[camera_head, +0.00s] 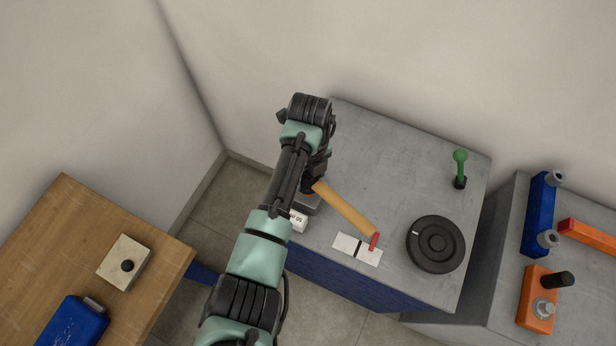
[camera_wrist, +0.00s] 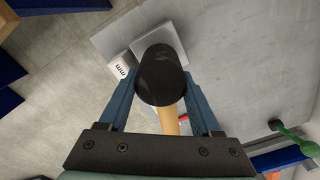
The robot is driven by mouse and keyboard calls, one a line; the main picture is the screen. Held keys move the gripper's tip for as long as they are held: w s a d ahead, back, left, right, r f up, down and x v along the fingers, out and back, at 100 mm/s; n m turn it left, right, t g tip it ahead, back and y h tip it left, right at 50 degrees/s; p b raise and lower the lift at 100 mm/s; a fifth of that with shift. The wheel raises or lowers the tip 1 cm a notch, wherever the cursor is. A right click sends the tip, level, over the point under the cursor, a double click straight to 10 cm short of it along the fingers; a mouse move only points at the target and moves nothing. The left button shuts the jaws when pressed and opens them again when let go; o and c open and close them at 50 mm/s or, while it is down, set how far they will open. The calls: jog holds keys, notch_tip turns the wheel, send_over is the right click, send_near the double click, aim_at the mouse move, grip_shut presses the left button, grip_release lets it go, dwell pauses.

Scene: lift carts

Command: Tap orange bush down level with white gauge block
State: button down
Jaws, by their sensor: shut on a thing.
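My gripper (camera_wrist: 162,98) is shut on a mallet with a black head (camera_wrist: 162,75) and a wooden handle. The head shows between the fingers in the wrist view. In the head view the handle (camera_head: 345,210) slants down to the right to a red end (camera_head: 374,241). A white block with dark lettering (camera_head: 298,220), apparently the gauge block, stands beside a grey block at the table's left edge; it also shows in the wrist view (camera_wrist: 122,68). The grey block (camera_wrist: 165,36) is partly covered by the mallet head. I cannot make out the orange bush.
Blue (camera_head: 540,215) and orange (camera_head: 535,290) fixtures stand at right. A wooden table (camera_head: 65,235) is at left. The grey table's back is clear.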

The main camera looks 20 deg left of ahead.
jog(key=shift+r, duration=0.1)
notch_tip(320, 180, up, 5)
jog(key=p, duration=0.5)
dwell(0.7)
